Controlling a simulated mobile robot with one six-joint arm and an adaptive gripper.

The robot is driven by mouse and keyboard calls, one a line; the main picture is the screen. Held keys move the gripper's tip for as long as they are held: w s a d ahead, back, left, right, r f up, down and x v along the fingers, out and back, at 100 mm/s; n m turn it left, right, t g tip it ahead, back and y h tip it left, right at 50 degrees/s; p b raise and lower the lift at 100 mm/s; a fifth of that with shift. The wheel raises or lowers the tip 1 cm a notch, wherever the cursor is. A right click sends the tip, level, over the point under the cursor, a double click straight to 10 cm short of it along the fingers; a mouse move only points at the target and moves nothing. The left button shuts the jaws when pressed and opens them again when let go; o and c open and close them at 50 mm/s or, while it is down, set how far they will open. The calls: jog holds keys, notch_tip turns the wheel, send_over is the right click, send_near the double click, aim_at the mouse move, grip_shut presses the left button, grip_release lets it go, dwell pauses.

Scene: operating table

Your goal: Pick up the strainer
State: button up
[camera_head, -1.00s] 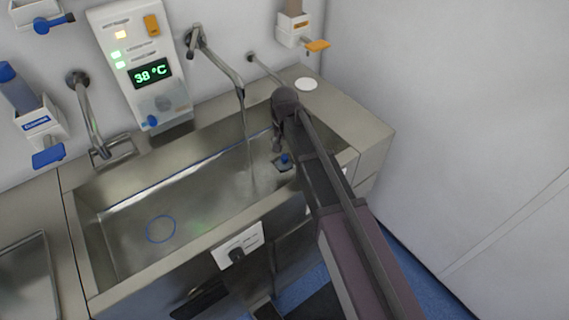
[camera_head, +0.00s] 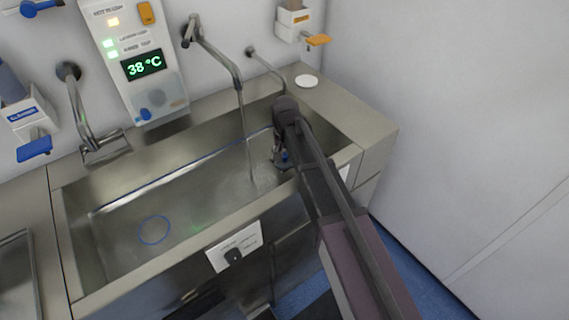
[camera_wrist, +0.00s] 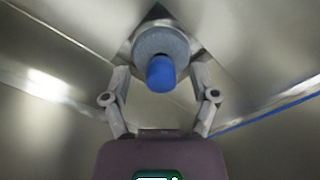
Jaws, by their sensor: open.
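The strainer, a round grey disc with a blue knob, is in the right end of the sink, where its knob (camera_head: 285,156) shows just beside my gripper (camera_head: 280,158). In the wrist view the strainer (camera_wrist: 160,40) is straight ahead, its blue knob pointing at the camera. My gripper (camera_wrist: 160,70) is open, with one finger on each side of the knob and a gap on both sides. The fingertips are close to the strainer's rim; I cannot tell if they touch it. My arm hides part of the sink's right end in the head view.
The metal sink (camera_head: 100,290) has walls close around my gripper. A tap (camera_head: 229,75) runs water just left of my arm. A blue ring (camera_head: 154,230) marks the left of the basin. A white disc (camera_head: 307,81) lies on the right counter.

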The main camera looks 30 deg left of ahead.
dwell(0.4)
grip_shut()
jog(key=shift+r, duration=0.15)
notch_tip(320, 180, up, 10)
jog(key=p, duration=1)
dwell(0.8)
notch_tip(320, 180, up, 20)
jog(key=r+p, duration=0.1)
jog(key=p, duration=2)
send_over(285, 155)
jog(key=shift+a+f, duration=0.1)
jog(key=shift+f, duration=0.15)
jog(key=shift+s, duration=0.15)
